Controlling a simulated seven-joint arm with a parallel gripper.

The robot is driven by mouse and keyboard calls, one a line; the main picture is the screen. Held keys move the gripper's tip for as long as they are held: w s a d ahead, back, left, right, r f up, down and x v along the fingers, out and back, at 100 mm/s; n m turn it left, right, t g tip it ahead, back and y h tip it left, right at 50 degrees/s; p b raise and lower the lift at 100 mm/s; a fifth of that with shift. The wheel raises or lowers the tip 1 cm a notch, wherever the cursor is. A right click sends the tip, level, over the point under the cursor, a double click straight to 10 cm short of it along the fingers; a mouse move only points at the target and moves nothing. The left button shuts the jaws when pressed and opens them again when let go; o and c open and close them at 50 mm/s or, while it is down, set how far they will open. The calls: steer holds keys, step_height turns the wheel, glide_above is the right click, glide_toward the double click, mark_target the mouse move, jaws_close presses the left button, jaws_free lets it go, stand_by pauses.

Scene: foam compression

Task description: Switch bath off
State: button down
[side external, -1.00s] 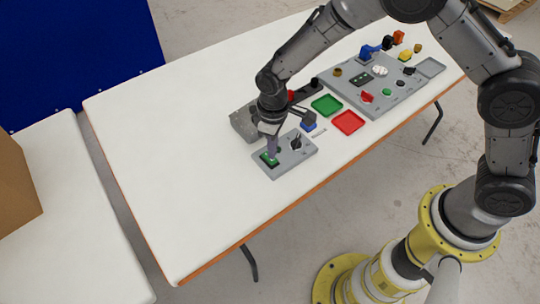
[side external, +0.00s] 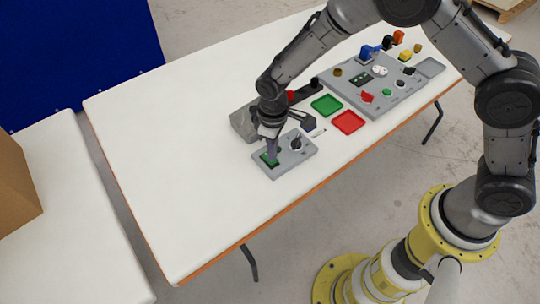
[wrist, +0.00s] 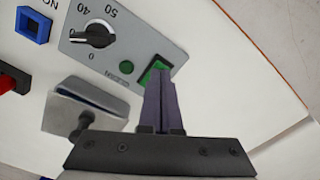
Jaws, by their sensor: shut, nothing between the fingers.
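A grey control panel (side external: 294,165) lies flat on the white table. It carries a green rocker switch (wrist: 152,72), a black knob with a dial (wrist: 97,36) and a small round green button or lamp (wrist: 126,68). My gripper (wrist: 160,75) is shut and empty, with its fingertips right at the green switch, covering part of it; I cannot tell whether they touch it. In the side view the gripper (side external: 271,156) points down onto the green switch (side external: 268,160) near the panel's left end.
A grey block-like device (side external: 243,123) stands just behind the panel. A blue square piece (wrist: 33,25) lies beside the panel. Green (side external: 326,105) and red (side external: 348,122) trays and a larger panel with several parts (side external: 345,82) lie to the right. The table's left side is clear.

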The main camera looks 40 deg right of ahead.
steer(key=shift+f, duration=0.4)
steer(key=shift+r, duration=3.55)
